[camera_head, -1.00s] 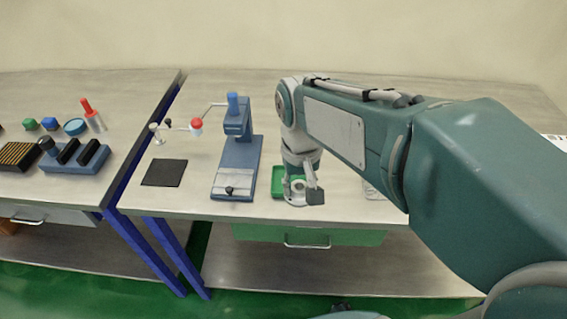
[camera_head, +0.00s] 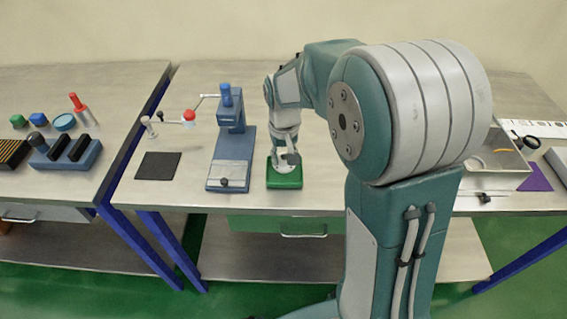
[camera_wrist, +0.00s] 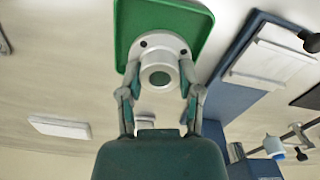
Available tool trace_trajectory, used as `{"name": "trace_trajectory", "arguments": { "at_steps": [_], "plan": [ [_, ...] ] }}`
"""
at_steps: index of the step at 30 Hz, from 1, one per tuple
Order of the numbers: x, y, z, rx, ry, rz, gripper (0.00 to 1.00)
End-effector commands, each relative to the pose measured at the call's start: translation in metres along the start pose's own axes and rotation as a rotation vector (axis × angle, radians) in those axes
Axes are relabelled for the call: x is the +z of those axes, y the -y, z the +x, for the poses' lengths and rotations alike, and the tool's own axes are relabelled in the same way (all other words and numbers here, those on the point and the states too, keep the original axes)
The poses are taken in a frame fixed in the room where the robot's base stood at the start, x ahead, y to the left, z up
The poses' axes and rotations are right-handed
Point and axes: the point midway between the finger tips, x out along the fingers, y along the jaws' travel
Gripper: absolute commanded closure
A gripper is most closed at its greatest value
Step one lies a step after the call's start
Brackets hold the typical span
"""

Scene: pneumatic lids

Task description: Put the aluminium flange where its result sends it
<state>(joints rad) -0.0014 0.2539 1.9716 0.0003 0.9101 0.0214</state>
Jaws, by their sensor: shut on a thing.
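The aluminium flange (camera_wrist: 160,76) is a silvery disc with small dark holes and a raised round hub. In the wrist view my gripper (camera_wrist: 158,84) is shut on it, one finger on each side. The flange is over the green tray (camera_wrist: 185,25), and I cannot tell whether it touches the tray. In the head view my gripper (camera_head: 286,158) points down at the back part of the green tray (camera_head: 284,183). The flange is mostly hidden there by the gripper.
A blue stand (camera_head: 231,150) with a white plate is close left of the green tray. Left of it are a red-knobbed lever (camera_head: 189,116) and a black mat (camera_head: 158,166). A metal tray (camera_head: 500,158) and a purple sheet (camera_head: 537,178) lie at right.

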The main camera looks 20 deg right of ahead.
Motion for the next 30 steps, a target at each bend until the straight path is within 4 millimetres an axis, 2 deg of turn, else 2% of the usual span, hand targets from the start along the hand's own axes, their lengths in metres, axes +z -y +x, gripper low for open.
{"name": "trace_trajectory", "arguments": {
  "at_steps": [8,18,19,21,30],
  "plan": [
    [-0.004,-0.001,0.034,0.0,0.003,0.0,1.0],
    [-0.004,-0.001,0.038,0.0,0.0,0.0,1.0],
    [-0.004,-0.001,0.038,0.0,0.0,0.0,0.45],
    [-0.004,-0.001,0.038,0.0,0.0,0.0,0.2],
    [-0.004,-0.001,0.037,0.0,0.0,0.0,0.2]
  ]
}}
